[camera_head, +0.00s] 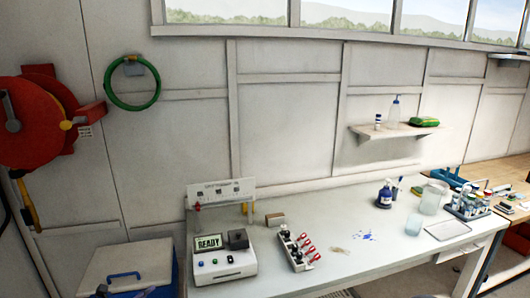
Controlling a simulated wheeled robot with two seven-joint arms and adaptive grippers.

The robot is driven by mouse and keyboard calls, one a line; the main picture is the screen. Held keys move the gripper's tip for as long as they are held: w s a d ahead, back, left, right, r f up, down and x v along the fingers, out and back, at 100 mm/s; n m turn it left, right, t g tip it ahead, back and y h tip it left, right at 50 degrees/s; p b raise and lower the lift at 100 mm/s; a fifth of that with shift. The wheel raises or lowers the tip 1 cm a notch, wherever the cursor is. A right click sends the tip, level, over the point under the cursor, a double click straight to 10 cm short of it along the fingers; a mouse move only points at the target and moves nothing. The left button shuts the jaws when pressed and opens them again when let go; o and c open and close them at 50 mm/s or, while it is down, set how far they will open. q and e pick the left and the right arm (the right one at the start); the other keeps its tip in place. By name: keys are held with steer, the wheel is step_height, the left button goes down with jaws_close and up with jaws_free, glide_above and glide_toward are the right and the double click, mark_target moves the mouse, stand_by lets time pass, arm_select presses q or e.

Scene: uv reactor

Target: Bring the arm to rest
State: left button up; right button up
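Neither of my grippers can be made out in the head view. A small dark shape shows at the bottom edge in front of the blue box, too cut off to identify. The white worktable (370,262) stands in the middle and right. On its left end sits a white device (222,262) whose green screen reads READY. Beside it a white rack (299,252) holds several red-handled items.
A blue box (128,268) with a pale lid stands left of the table. A red hose reel (35,120) hangs on the left wall. A dark blue bottle (384,196), a clear container (430,200), a tray (447,230) and a tube rack (467,208) stand towards the right.

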arm_select(q)
steer(key=s+d+f+n+g, duration=0.3)
steer(key=d+f+n, duration=0.4)
steer(key=f, duration=0.3)
steer(key=s+d+f+n+g, duration=0.2)
steer(key=s+d+f+n, duration=0.2)
steer(key=d+f+n, duration=0.5)
steer(key=s+d+f+n+g, duration=0.4)
steer(key=s+f, duration=0.3)
steer(key=s, duration=0.3)
steer(key=s+d+f+n+g, duration=0.3)
steer(key=s+d+f+n, duration=0.2)
steer(key=s, duration=0.5)
step_height(320, 180, down, 2)
steer(key=shift+s+g+h, duration=0.2)
steer(key=shift+g+h, duration=0.2)
